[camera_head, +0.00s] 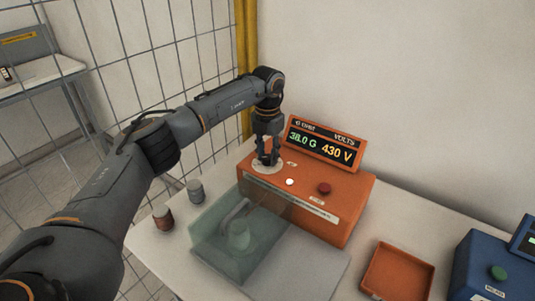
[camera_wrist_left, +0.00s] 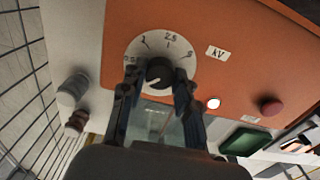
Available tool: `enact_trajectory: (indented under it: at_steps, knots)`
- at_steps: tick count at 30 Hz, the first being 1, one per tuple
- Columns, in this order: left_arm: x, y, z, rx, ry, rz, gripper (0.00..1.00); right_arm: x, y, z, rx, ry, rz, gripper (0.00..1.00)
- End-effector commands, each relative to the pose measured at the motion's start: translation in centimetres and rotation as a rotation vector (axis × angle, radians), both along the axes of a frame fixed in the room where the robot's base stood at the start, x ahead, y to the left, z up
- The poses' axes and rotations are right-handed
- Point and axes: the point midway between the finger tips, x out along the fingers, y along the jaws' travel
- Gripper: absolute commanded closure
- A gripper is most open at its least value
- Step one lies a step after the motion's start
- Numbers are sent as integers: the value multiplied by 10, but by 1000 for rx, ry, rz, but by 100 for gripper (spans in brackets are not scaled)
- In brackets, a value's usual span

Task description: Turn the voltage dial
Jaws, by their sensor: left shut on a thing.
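The voltage dial is a black knob (camera_wrist_left: 158,73) on a round white scale plate (camera_wrist_left: 163,42), on top of the orange tester (camera_head: 335,218). My left gripper (camera_head: 267,158) points down at it from above, its two fingers on either side of the knob and shut on it. In the wrist view the left gripper (camera_wrist_left: 157,80) shows the same hold. A light mark on the knob points down and left. The tester's display (camera_head: 322,145) reads about 38.0 G and 430 V. My right gripper is not in view.
A red button (camera_head: 324,188) and a lit white lamp (camera_head: 290,182) sit beside the dial. A clear cover (camera_head: 220,225) stands in front of the tester. Two small jars (camera_head: 195,190) stand left; an orange tray (camera_head: 398,275) and blue device (camera_head: 485,270) lie right.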

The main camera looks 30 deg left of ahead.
Motion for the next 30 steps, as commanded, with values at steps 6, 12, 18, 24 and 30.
enact_trajectory:
  at_steps: [6,12,18,24,30]
  knots:
    - [1,0,1,0,-3,1,46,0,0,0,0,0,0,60]
    - [0,0,1,0,-2,0,46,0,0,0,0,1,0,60]
    - [1,0,15,-1,-5,0,46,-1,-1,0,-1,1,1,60]
    - [1,0,55,0,-7,0,46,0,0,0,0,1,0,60]
    - [1,0,95,-1,-5,1,46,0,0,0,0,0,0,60]
